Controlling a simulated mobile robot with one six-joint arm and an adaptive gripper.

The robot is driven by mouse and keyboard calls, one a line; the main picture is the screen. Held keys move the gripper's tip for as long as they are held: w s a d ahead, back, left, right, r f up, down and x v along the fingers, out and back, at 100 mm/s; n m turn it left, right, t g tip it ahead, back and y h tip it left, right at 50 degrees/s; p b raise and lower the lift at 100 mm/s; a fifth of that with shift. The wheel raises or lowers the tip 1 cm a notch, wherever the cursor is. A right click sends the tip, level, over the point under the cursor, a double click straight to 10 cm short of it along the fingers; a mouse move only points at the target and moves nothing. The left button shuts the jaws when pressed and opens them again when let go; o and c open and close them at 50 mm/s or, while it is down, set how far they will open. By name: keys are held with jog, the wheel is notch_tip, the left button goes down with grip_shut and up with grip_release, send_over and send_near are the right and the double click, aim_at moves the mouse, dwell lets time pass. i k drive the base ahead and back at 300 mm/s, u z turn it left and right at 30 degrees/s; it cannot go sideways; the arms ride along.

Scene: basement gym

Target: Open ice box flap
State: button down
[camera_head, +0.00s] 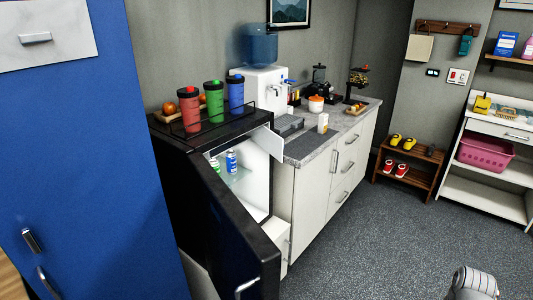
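A small black fridge (178,136) stands beside the tall blue cabinet, with its black door (258,268) swung open toward the front. A white panel (268,142), which looks like the ice box flap, sticks out from the upper part of the fridge opening, apparently swung outward. The ice box interior behind it is hidden by the fridge top. Below, cans (231,162) stand on a glass shelf in the lit white interior. My gripper is not in view; a white and grey part at the bottom right looks like my arm, well away from the fridge.
Red, green and blue bottles (213,101) stand on the fridge top. A counter (340,120) with a water dispenser (265,85) adjoins it. A blue cabinet (90,150) bounds the left. The grey speckled floor (390,235) is open in front; a shoe rack (408,165) stands farther back.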

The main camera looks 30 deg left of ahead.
aim_at(274, 144)
jog(key=u, duration=0.6)
jog(key=i, duration=1)
jog(key=z, duration=0.05)
